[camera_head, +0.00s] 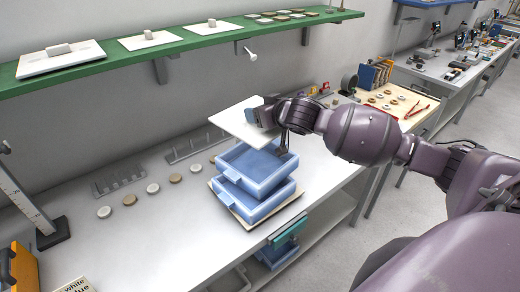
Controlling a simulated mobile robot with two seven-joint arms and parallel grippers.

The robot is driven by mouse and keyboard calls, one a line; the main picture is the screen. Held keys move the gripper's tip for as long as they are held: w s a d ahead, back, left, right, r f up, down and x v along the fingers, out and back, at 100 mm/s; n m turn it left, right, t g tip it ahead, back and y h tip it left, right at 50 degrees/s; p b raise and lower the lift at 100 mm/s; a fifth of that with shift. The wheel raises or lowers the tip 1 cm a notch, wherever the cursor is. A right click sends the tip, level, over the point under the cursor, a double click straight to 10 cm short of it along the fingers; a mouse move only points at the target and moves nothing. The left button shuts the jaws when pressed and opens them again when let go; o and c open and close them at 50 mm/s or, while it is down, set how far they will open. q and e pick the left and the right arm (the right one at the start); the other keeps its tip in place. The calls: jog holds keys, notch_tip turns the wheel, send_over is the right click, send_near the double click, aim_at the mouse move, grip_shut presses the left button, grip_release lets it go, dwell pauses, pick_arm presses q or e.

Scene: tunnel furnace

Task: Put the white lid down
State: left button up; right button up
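The white lid (240,124) is a flat square plate, held tilted above the blue boxes. My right gripper (265,114) is at the lid's right side and appears shut on it; the fingertips are partly hidden. Two light-blue boxes are stacked on the grey bench. The upper box (232,174) is open at the top and sits a little askew on the lower box (258,210). The lid is apart from the upper box. A pale board (232,207) lies under the stack. My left gripper is not in view.
A green shelf (110,58) above holds several white plates with blocks. Several small round discs (153,188) and grey racks (118,178) lie on the bench left of the boxes.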

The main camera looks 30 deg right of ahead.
notch_tip(320, 180, down, 13)
jog(key=shift+f, duration=0.1)
dwell(0.5)
jog(key=shift+f, duration=0.15)
jog(key=o, duration=1.3)
jog(key=shift+c, duration=0.2)
jog(key=shift+p, duration=0.3)
